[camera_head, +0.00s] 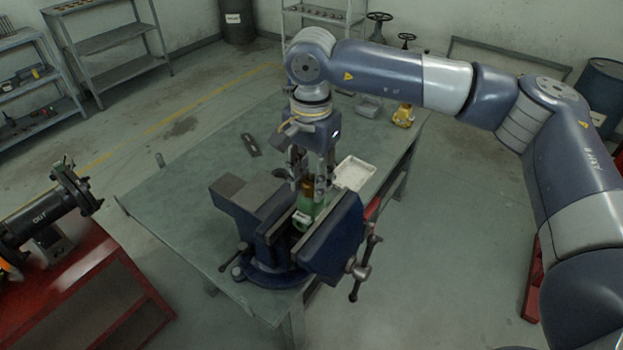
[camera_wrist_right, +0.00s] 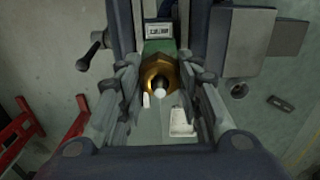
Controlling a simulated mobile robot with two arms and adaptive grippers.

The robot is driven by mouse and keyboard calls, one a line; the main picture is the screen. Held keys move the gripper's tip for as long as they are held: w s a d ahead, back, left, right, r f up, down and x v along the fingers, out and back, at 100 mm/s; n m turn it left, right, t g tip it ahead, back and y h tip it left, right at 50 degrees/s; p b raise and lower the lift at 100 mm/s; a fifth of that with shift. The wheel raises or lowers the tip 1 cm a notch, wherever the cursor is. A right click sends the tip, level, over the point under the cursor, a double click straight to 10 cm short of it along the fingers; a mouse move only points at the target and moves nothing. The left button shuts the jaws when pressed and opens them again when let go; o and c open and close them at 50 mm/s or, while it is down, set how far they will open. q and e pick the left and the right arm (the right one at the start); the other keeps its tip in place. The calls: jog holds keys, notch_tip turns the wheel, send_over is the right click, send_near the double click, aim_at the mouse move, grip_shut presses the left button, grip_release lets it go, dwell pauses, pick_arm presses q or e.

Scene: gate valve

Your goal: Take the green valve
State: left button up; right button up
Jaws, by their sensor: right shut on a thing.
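The green valve (camera_head: 304,213) sits between the jaws of a blue bench vise (camera_head: 332,240) on the worktable. Its upper part is brass-coloured, and in the right wrist view the brass part (camera_wrist_right: 158,74) shows with a stem pointing at the camera. The green body (camera_wrist_right: 158,46) and a small label show behind it. My right gripper (camera_head: 311,186) reaches down from above and is shut on the valve's brass upper part. In the right wrist view its fingers (camera_wrist_right: 160,90) flank the brass part on both sides. My left gripper is not in view.
The green worktable (camera_head: 172,208) carries a white tray (camera_head: 355,172), a flat dark tool (camera_head: 251,144) and a yellow object (camera_head: 403,115). A red bench (camera_head: 90,285) with a dark pipe (camera_head: 45,218) stands at the left. The table's left part is clear.

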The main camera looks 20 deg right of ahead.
jog(key=shift+r+p, duration=0.85)
jog(key=shift+r, duration=1.25)
jog(key=shift+s+f, duration=0.1)
